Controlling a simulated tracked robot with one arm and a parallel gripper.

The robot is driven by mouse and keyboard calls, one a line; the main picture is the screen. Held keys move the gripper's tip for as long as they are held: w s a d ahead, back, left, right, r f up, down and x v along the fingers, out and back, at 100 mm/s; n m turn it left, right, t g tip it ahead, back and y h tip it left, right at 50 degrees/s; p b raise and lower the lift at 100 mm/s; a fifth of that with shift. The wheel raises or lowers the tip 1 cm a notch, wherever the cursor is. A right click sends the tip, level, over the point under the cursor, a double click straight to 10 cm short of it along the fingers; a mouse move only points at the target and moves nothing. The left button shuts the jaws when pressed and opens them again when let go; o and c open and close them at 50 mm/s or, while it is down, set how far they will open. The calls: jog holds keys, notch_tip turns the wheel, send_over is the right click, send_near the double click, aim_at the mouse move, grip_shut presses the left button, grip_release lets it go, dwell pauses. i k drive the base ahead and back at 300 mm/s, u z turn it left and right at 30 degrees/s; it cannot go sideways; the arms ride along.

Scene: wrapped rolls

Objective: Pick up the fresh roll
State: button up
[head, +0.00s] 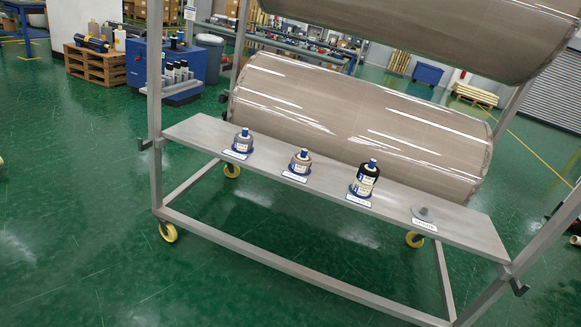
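A wheeled grey metal rack holds two large wrapped rolls in clear film, one in the middle (360,125) and one cut off at the top (430,30). On its front shelf (325,185) stand small blue-ended rolls on labelled spots: a grey one (242,142), a brownish one (300,162) and a taller dark one (366,180) with a pale label band. The dark one looks fullest. At the right end a grey holder (424,213) stands empty behind its label. Labels are too small to read, so I cannot tell which roll is fresh. My gripper is not in view.
The rack's posts (154,100) and low front rail (290,264) frame the shelf. Yellow casters (168,233) stand on the green floor (80,220), which is open at left and in front.

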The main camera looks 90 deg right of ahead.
aim_at(243, 140)
jog(key=z, duration=2.6)
jog(key=i, duration=0.65)
jog(key=z, duration=0.05)
jog(key=k, duration=0.6)
jog(key=z, duration=0.1)
